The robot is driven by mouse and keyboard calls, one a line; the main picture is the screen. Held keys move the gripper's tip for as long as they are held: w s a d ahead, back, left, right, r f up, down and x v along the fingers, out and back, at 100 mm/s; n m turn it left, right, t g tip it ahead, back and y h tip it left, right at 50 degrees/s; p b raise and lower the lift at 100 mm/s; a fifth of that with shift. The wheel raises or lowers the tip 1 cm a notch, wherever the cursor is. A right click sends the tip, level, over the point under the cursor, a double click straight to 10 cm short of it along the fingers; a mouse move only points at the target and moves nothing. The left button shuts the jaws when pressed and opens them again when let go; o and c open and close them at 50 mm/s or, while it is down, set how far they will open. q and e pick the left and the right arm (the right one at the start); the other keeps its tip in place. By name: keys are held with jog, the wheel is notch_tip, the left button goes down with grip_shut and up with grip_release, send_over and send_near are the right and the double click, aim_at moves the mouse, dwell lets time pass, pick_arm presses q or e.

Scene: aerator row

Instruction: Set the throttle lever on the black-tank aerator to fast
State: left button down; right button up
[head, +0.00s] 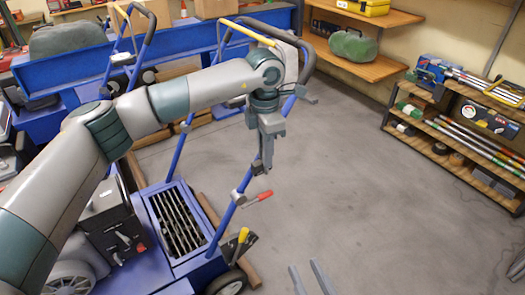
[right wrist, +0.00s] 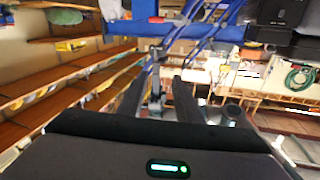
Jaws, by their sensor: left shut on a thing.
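The nearest blue aerator has a black engine tank (head: 108,222) at the lower left. Its blue handle tube (head: 228,214) rises to the upper right. A lever with a yellow knob (head: 243,235) sits on a black bracket low on the tube. A red-gripped lever (head: 258,197) is clamped above it. My left gripper (head: 262,168) points down and is shut at the handle tube, above the red lever; its fingertips partly hide the contact. My right gripper (head: 311,278) is open and empty at the bottom, right of the yellow knob; its spread fingers also show in the right wrist view (right wrist: 160,100).
More blue aerators with raised handles (head: 110,60) stand behind. A low shelf (head: 460,140) with tubes and boxes is at the right, and a wall shelf (head: 360,60) at the back. The grey floor (head: 330,190) between is clear. My left arm covers part of the nearest aerator.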

pick_arm(q)
jog(key=shift+w+d+g+y+p, duration=0.3)
jog(key=shift+g+y, duration=0.1)
jog(key=shift+y, duration=0.2)
pick_arm(e)
jog(key=f, duration=0.1)
jog(key=f+g, duration=0.1)
jog(key=f, duration=0.1)
jog(key=shift+d+f+g+h, duration=0.2)
jog(key=shift+d+g+h, duration=0.15)
jog(key=shift+g+h, duration=0.05)
jog(key=shift+w+a, duration=0.1)
jog(key=shift+w, duration=0.05)
grip_shut()
jog(key=w+a+r+n+t+h, duration=0.1)
jog(key=w+a+r+n+h, duration=0.1)
jog(key=w+a+r+n, duration=1)
jog(key=shift+w+a+n+t, duration=0.4)
jog(key=shift+w+a+n, duration=0.25)
jog(key=shift+n, duration=1.65)
jog(key=shift+d, duration=0.1)
